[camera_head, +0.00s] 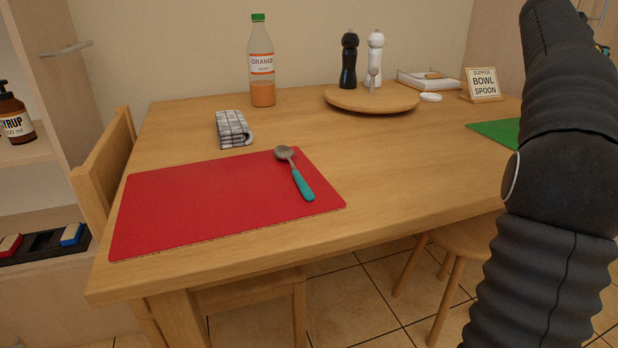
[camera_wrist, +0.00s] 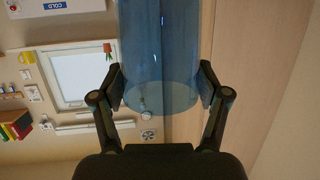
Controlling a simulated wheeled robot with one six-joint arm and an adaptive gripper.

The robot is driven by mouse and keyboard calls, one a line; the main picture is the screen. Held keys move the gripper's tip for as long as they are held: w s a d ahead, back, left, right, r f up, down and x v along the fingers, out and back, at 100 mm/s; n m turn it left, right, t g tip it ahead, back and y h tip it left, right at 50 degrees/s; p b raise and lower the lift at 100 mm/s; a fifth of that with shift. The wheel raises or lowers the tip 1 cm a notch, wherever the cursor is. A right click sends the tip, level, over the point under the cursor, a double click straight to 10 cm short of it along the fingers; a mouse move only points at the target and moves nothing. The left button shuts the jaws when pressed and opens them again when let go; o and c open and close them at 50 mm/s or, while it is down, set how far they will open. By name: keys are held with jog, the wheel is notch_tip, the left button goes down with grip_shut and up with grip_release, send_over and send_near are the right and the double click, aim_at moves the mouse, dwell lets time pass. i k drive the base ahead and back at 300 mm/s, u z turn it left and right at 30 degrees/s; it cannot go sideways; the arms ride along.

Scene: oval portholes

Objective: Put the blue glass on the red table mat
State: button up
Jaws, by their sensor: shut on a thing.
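The red table mat (camera_head: 205,203) lies on the near left part of the wooden table in the head view. A spoon (camera_head: 299,180) with a teal handle lies on its right part. In the wrist view my gripper (camera_wrist: 162,88) is shut on the blue glass (camera_wrist: 160,55), with one finger on each side of it. The glass is see-through, and its upper part runs out of the picture. Neither the gripper nor the glass shows in the head view, where my dark arm stands at the right.
A folded checked cloth (camera_head: 234,129) lies behind the mat. An orange bottle (camera_head: 261,65) stands at the back. A round wooden stand (camera_head: 371,99) carries two mills. A green mat (camera_head: 495,132) lies at the right. The left and middle of the red mat are bare.

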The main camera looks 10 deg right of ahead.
aim_at(247, 194)
jog(key=u, duration=1.2)
jog(key=k, duration=1.05)
jog(key=z, duration=0.15)
